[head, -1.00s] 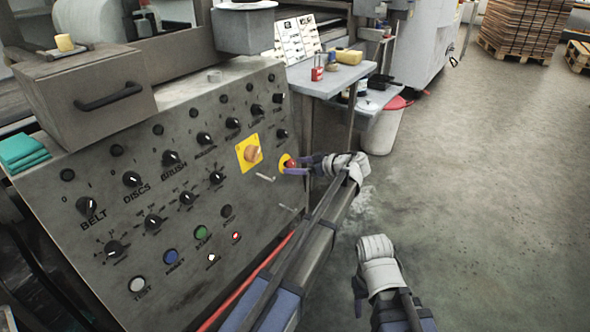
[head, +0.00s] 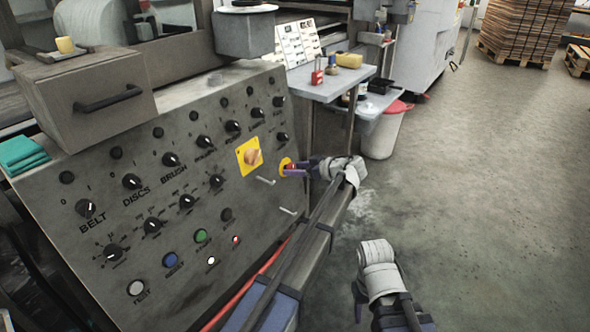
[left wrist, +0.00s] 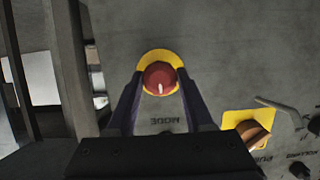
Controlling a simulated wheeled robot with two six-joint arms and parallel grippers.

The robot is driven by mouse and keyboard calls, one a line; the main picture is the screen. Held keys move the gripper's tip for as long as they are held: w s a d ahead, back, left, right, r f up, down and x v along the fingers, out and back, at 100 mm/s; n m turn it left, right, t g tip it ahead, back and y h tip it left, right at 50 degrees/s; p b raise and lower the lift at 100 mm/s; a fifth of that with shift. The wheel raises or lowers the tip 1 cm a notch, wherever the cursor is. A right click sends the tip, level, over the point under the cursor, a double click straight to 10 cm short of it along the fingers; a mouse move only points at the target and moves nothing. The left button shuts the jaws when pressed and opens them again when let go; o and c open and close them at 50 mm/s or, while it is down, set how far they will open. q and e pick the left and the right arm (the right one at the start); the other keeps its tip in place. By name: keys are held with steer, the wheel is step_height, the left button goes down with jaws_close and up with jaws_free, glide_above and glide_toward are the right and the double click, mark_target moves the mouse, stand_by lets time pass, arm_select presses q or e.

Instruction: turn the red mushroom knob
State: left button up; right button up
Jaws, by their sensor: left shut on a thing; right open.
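The red mushroom knob (left wrist: 158,74) sits on a round yellow plate (left wrist: 174,57) and has a pale mark on its face. In the head view, the knob is at the right end of the grey control panel (head: 120,225), mostly hidden by my left gripper (head: 294,168). In the left wrist view, my left gripper (left wrist: 160,79) has one finger on each side of the knob and is shut on it. The word MODE shows beside the knob. My right gripper (head: 358,302) is low in the head view, open and away from the panel.
An orange rotary switch (head: 252,157) on a yellow square is just left of the knob, with metal handles (head: 265,181) below it. Several black knobs and buttons cover the panel. A small table (head: 335,82) and white bin (head: 382,135) stand behind.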

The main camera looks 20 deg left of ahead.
arm_select(q)
jaws_close()
steer(key=shift+m, duration=0.3)
steer(key=shift+w+m+g+y+b, duration=0.1)
steer(key=shift+m+g+y+b, duration=0.2)
steer(key=shift+m, duration=1)
steer(key=shift+m+g+y+b, duration=0.2)
steer(key=shift+m+g, duration=0.2)
steer(key=shift+m, duration=0.9)
